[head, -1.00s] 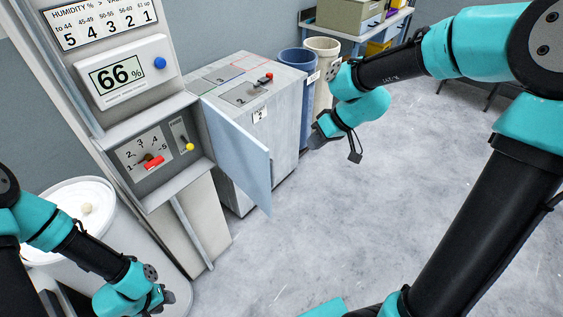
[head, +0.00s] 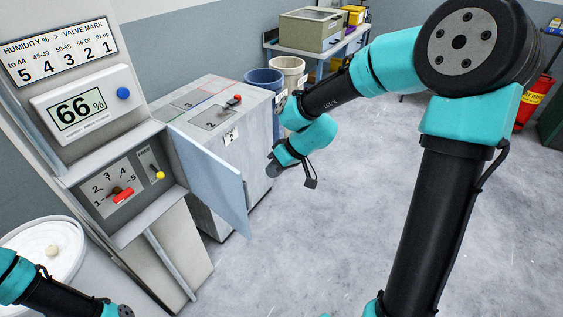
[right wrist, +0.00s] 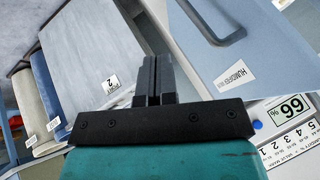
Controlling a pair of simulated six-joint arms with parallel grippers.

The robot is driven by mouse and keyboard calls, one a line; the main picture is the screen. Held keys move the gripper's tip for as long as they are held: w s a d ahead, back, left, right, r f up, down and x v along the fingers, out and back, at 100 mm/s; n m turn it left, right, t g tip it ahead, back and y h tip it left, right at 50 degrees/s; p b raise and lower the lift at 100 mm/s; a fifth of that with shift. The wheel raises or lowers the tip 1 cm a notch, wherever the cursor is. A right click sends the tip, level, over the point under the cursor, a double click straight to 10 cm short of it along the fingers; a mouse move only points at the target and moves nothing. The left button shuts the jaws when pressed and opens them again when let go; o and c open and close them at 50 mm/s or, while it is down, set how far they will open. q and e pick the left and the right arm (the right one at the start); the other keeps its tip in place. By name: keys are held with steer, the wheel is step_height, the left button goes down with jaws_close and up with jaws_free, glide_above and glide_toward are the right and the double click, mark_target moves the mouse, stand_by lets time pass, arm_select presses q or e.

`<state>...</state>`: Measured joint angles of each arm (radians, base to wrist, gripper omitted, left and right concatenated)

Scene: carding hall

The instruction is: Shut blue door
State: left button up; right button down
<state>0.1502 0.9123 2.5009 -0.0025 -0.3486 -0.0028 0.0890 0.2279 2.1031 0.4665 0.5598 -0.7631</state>
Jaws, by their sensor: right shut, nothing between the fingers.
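The blue door (head: 208,172) is a pale blue panel that stands open. It sticks out from the right side of the grey valve box, in front of the grey cabinet. In the right wrist view the door (right wrist: 205,65) shows a bar handle and a label on its face. My right gripper (head: 272,170) is just right of the door's free edge in the head view, seemingly apart from it. Its fingers (right wrist: 153,80) are shut and empty. Of my left arm only a part shows at the bottom left; its fingertips are out of frame.
The valve box (head: 125,195) holds a red lever and a yellow knob, below a 66% humidity display (head: 80,110). The grey cabinet (head: 225,130) stands behind the door. Blue (head: 262,80) and cream (head: 290,70) bins stand beyond it.

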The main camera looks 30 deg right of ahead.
steer(key=a+f, duration=0.3)
steer(key=a, duration=0.3)
steer(key=shift+w, duration=0.25)
